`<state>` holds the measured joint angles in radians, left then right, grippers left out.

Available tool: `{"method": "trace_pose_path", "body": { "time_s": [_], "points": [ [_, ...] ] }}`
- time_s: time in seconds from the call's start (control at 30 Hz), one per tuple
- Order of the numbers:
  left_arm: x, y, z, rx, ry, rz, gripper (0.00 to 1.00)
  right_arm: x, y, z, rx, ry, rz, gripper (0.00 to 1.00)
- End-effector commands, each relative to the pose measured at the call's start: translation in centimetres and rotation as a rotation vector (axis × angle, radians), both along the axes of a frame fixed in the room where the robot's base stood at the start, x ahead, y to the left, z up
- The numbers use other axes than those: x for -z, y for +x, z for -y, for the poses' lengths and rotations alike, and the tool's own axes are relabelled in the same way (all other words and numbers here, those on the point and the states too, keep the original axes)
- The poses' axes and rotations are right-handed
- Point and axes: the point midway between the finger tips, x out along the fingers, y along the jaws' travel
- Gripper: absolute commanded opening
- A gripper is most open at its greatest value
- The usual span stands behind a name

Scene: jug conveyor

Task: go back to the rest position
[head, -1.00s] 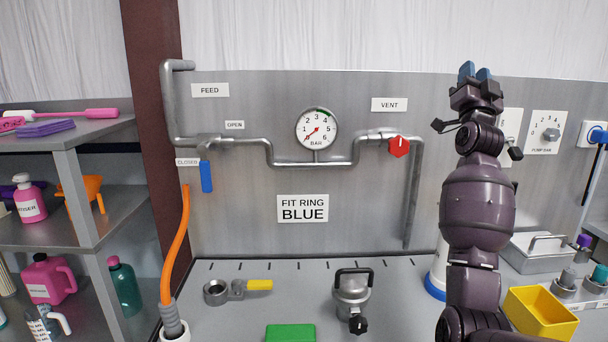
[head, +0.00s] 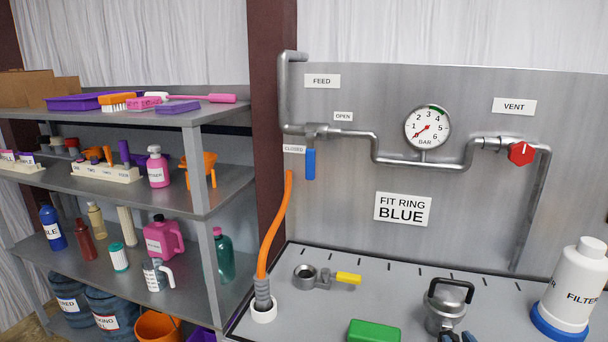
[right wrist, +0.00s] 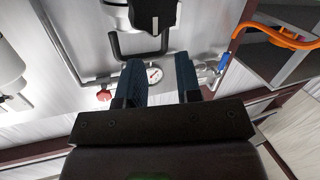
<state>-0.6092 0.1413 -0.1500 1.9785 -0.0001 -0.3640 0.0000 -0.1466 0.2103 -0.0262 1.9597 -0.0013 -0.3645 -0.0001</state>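My right gripper (right wrist: 160,85) shows in the right wrist view with its two dark blue fingers apart and nothing between them. In the head view only its fingertips (head: 458,337) show at the bottom edge, in front of the metal housing (head: 447,305) with the black handle. That black handle (right wrist: 142,52) shows beyond the fingers in the right wrist view, apart from them as far as I can see. My left gripper is in neither view.
A bench (head: 410,282) carries a green block (head: 373,332), a ring clamp with yellow handle (head: 327,278) and a white filter (head: 573,288). Piping, a gauge (head: 427,127) and a red vent knob (head: 521,153) are on the panel. Loaded shelves (head: 206,190) stand at left.

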Motion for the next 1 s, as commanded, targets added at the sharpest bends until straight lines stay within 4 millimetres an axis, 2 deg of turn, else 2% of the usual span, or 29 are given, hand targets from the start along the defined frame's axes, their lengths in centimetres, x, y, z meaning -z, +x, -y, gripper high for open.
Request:
{"method": "trace_pose_path", "body": {
  "time_s": [0.03,0.1,0.2,0.3,0.4,0.5,0.63,1.0],
  "points": [
    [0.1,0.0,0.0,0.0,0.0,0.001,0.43,2.5,-2.2,-1.0,-0.01,0.017,-0.05,0.32],
    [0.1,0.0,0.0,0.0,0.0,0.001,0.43,5.5,-5.0,-2.3,-0.02,0.038,-0.114,0.32],
    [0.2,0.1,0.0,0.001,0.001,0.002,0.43,9.6,-9.2,-3.8,-0.024,0.07,-0.209,0.32],
    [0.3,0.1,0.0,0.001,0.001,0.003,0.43,12.9,-13.3,-4.3,-0.012,0.094,-0.295,0.32],
    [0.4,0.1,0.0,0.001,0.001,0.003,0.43,15.2,-16.6,-3.9,0.014,0.107,-0.36,0.32],
    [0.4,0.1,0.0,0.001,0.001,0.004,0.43,16.5,-18.9,-3.5,0.032,0.112,-0.403,0.32],
    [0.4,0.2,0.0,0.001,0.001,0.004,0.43,17.3,-20.3,-3.3,0.041,0.112,-0.428,0.32],
    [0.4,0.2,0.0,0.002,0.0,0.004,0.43,17.3,-20.3,-3.3,0.042,0.112,-0.429,0.32]
  ]
}}
